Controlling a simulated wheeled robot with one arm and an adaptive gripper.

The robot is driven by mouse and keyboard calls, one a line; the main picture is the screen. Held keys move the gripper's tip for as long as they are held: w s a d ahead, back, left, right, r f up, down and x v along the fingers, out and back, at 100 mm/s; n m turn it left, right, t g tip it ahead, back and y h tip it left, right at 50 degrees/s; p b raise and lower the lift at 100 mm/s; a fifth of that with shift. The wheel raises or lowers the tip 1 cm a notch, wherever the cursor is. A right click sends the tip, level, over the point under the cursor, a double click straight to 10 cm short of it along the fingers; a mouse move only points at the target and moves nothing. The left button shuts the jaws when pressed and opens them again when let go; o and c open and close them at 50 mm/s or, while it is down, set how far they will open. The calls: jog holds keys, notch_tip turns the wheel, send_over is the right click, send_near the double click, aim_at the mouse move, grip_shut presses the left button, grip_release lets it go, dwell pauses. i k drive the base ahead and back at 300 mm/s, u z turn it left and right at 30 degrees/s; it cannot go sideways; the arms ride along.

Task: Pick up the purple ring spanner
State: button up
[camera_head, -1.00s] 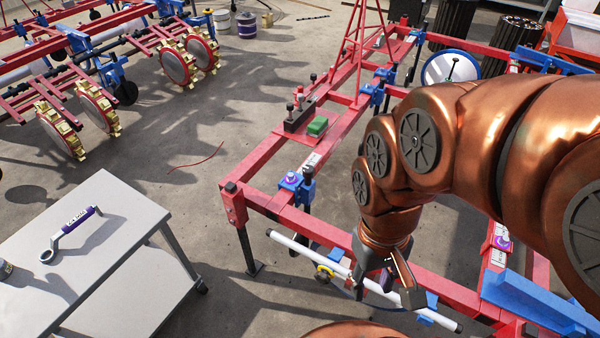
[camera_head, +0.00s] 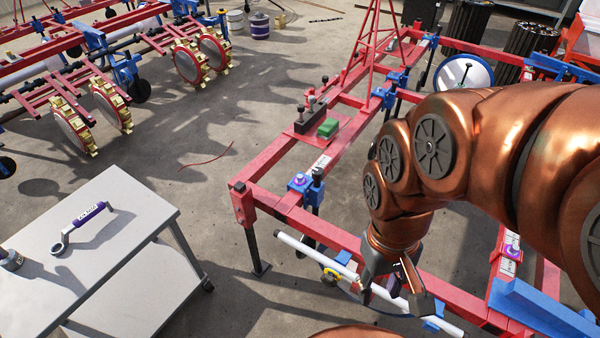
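The purple ring spanner (camera_head: 90,214) lies on the grey top of a small wheeled table (camera_head: 125,240) at the left. Its handle is purple with light lettering, and its silver ring end points to the lower left. My gripper (camera_head: 395,300) is at the lower middle right, over the red frame and a white tube, well to the right of the table and apart from the spanner. It points down, and its fingers are partly hidden and small, so I cannot tell whether they are open.
A red planter frame (camera_head: 285,210) with blue brackets surrounds the area under my arm. A white tube (camera_head: 300,246) crosses its near corner. A dark metal socket (camera_head: 10,260) stands at the table's left edge. Bare floor (camera_head: 215,215) lies between table and frame.

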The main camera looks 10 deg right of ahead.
aim_at(89, 212)
jog(key=u, duration=1.95)
jog(key=i, duration=0.45)
jog(key=u, duration=0.6)
jog(key=i, duration=1.25)
jog(key=z, duration=0.4)
